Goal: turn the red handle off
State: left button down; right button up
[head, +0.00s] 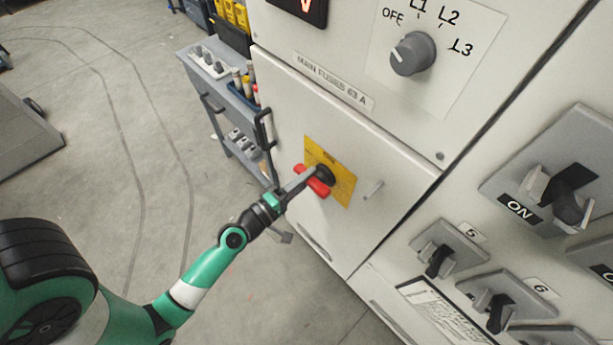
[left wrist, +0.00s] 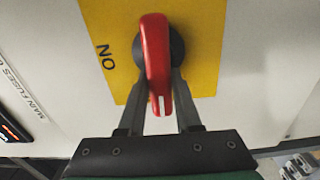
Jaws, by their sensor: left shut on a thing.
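The red handle (head: 319,187) is on a black round hub on a yellow plate (head: 343,186) on the grey-white cabinet door. My left gripper (head: 308,180) reaches it from the lower left and is shut on it. In the left wrist view the red handle (left wrist: 156,60) runs up and down the picture between the two fingers, its white-marked end towards the gripper. The word ON shows sideways on the yellow plate (left wrist: 205,45), left of the handle. The rest of the plate's lettering is hidden or too small to read. My right gripper is not in view.
A grey selector knob (head: 412,54) marked OFF, L1, L2, L3 is above. Several black switches, one a large ON switch (head: 565,195), are at right. A grey tool cart (head: 222,95) stands left of the cabinet.

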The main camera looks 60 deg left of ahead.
pick_arm(q)
jog(key=shift+f+n, duration=0.1)
jog(key=shift+n, duration=0.2)
jog(key=c, duration=0.6)
grip_release()
jog(key=shift+s, duration=0.1)
jog(key=shift+s+d+f, duration=0.1)
jog(key=shift+s, duration=0.2)
jog(key=b+v, duration=0.5)
jog(key=v, duration=0.5)
jog(key=shift+s+b, duration=0.3)
jog(key=shift+s, duration=0.1)
jog(key=shift+d, duration=0.1)
